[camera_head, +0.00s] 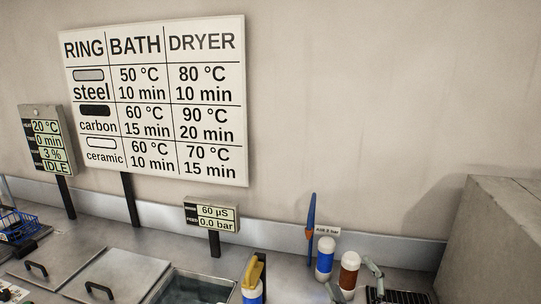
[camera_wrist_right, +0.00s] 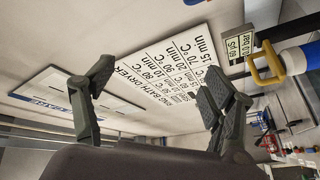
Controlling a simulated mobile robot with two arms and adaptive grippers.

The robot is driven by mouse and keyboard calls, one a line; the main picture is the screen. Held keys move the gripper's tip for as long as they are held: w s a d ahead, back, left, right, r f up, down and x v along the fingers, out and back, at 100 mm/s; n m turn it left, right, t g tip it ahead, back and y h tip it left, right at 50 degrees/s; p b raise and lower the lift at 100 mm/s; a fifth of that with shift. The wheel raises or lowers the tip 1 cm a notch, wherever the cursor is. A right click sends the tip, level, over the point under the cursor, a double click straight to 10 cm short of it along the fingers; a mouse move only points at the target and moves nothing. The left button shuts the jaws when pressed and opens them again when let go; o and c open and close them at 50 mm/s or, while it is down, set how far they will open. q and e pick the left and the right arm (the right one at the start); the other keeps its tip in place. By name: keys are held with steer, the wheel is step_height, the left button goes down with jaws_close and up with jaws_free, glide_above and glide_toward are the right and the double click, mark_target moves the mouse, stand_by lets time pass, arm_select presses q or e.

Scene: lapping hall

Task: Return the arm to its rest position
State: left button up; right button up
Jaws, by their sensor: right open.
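My right gripper (camera_head: 354,279) shows only in part at the lower right of the head view, its grey-green fingers near the bottom edge. In the right wrist view the right gripper (camera_wrist_right: 155,86) has its two fingers wide apart, with nothing between them. The wall chart (camera_wrist_right: 165,65) shows behind the fingers in that view. My left arm and gripper are not in view.
The white-and-blue bottle (camera_head: 325,258) and brown-and-white bottle (camera_head: 349,272) stand close to the right gripper. A yellow handle (camera_head: 254,270) is left of them. Lidded tanks (camera_head: 115,271), a 60 µS display (camera_head: 211,216) and a grey cabinet (camera_head: 492,245) flank the bench.

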steer(key=s+d+f+m+g+h, duration=0.3)
steer(key=s+f+m+g+h, duration=0.15)
steer(key=s+f, duration=0.2)
steer(key=s+d+f+m+g+h, duration=0.3)
steer(key=s+d+f+m, duration=0.15)
steer(key=f, duration=0.25)
steer(key=s+a+f+m+g+y, duration=0.1)
steer(key=s+a+f+g, duration=0.15)
steer(key=s, duration=0.45)
steer(key=s+a+f+g+y, duration=0.1)
steer(key=s+f+g, duration=0.2)
steer(key=s, duration=0.4)
steer(key=s+a+f+m+g+y, duration=0.1)
steer(key=s+a+f+g, duration=0.15)
steer(key=s, duration=0.45)
step_height(320, 180, down, 31)
steer(key=g+b, duration=0.2)
steer(key=b, duration=0.4)
steer(key=s+d+f+b, duration=0.2)
steer(key=s+f, duration=0.6)
steer(key=f, duration=0.2)
steer(key=s+d+f+g+b, duration=0.1)
steer(key=s+f+b, duration=0.1)
steer(key=s+f, duration=0.7)
steer(key=shift+s+d+f+n, duration=0.3)
steer(key=shift+d+f+n, duration=0.1)
steer(key=shift+f, duration=0.45)
